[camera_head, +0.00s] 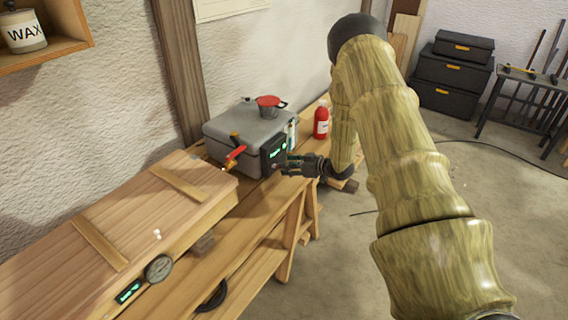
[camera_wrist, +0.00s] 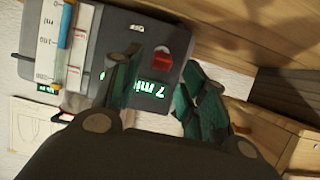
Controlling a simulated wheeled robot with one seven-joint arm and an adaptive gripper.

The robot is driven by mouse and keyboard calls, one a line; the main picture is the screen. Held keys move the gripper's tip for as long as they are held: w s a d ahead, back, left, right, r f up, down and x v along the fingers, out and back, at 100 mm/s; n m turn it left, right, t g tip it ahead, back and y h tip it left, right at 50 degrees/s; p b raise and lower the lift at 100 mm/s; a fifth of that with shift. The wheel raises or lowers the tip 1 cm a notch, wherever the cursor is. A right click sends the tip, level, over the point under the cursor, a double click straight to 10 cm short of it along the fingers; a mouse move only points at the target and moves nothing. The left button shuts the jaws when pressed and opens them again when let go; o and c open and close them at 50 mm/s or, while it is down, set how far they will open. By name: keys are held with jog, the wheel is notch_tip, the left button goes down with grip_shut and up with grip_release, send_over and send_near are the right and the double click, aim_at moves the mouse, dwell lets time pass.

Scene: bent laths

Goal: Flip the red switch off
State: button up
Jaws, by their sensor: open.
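The red switch (camera_wrist: 157,61) shows in the wrist view as a small red rocker on a dark control panel (camera_wrist: 117,32). Small lettering lies beside it, too blurred to read surely. A lit green display on the panel shows "7 min". My gripper (camera_wrist: 162,72) is open and empty, its two fingers on either side of the switch in the picture; I cannot tell whether they touch it. In the head view my gripper (camera_head: 286,165) is close in front of the panel (camera_head: 273,153) on the grey box (camera_head: 235,135), and the switch cannot be made out.
A red bottle (camera_head: 321,120) stands behind my gripper. A long wooden box (camera_head: 120,225) lies left on the bench. Open floor is to the right.

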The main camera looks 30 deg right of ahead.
jog(key=shift+p+x, duration=0.35)
jog(key=shift+x, duration=1.35)
jog(key=shift+f, duration=0.1)
grip_shut()
